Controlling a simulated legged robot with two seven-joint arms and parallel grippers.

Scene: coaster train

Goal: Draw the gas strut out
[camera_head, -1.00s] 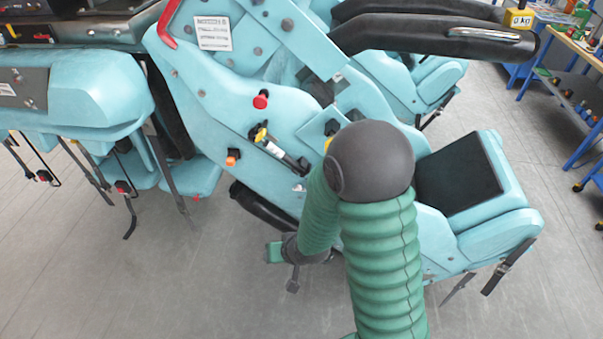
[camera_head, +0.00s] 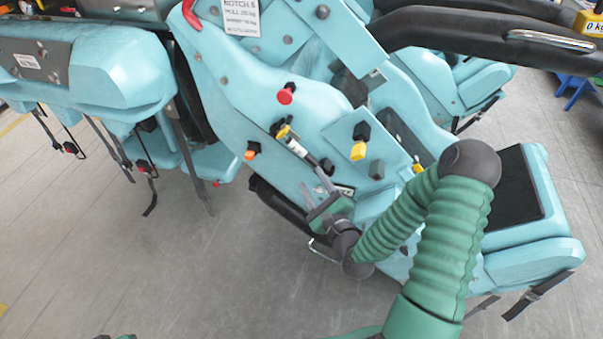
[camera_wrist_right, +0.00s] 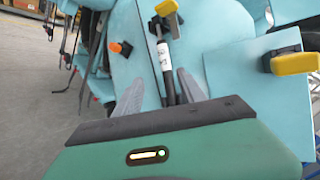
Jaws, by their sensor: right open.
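The gas strut (camera_head: 298,149) is a slim cylinder with a white label and a thin dark rod. It lies slanted on the turquoise side panel of a train seat, its upper end at a yellow-and-black fitting (camera_head: 283,131). My right gripper (camera_head: 316,185) is open at the strut's lower end. In the right wrist view, the strut (camera_wrist_right: 164,62) runs down between the two grey fingers (camera_wrist_right: 160,93), nearer the right one. The strut's lower end is hidden behind the gripper body. I cannot tell whether a finger touches it.
A black padded bar (camera_head: 470,38) crosses above. Grey floor lies open below left.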

